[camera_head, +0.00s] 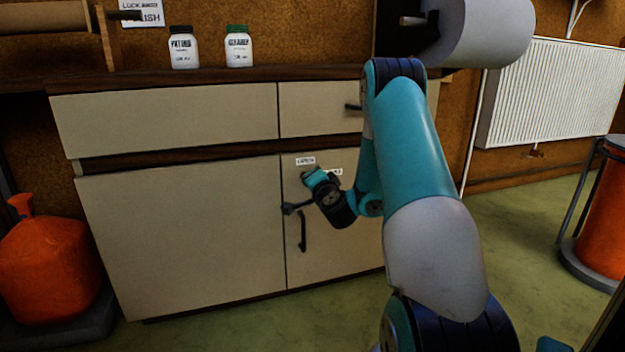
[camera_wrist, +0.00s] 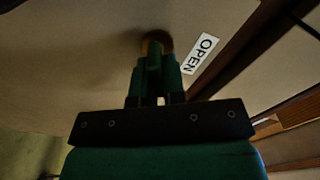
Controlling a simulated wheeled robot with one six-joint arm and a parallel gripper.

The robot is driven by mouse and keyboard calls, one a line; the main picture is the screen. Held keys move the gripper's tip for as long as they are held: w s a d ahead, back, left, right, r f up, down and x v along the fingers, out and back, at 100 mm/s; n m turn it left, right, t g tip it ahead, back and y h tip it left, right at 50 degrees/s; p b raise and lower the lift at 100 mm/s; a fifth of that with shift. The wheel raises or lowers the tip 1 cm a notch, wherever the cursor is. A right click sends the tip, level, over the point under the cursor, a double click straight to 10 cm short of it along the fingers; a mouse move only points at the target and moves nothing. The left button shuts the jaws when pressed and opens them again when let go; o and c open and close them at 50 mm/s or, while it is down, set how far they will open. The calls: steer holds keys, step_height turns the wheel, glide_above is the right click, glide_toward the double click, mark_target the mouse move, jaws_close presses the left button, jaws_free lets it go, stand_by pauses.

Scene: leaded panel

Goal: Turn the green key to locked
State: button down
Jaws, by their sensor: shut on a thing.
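My gripper (camera_head: 308,178) is at the narrow cabinet door (camera_head: 338,245), just below a small white label (camera_head: 305,161) on it. In the wrist view my gripper (camera_wrist: 156,80) is shut on the green key (camera_wrist: 154,62), which sits in a round brass-coloured lock (camera_wrist: 157,40). A white label reading OPEN (camera_wrist: 201,54) is beside the lock, to the right. A second label (camera_head: 335,172) shows partly behind my arm in the head view. My fingers hide much of the key, and I cannot tell exactly which way it is turned.
A dark handle (camera_head: 302,231) hangs on the door below my gripper. Two white jars (camera_head: 184,48) (camera_head: 238,47) stand on the counter (camera_head: 150,76). An orange container (camera_head: 48,268) is at the left. The green floor (camera_head: 525,220) is clear between the cabinet and the radiator (camera_head: 550,93).

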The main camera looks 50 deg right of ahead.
steer(key=shift+d+f+m, duration=0.1)
steer(key=shift+f+m, duration=0.05)
steer(key=shift+m, duration=0.95)
steer(key=shift+f+m, duration=0.1)
steer(key=shift+m, duration=1)
steer(key=c, duration=1.2)
jaws_free()
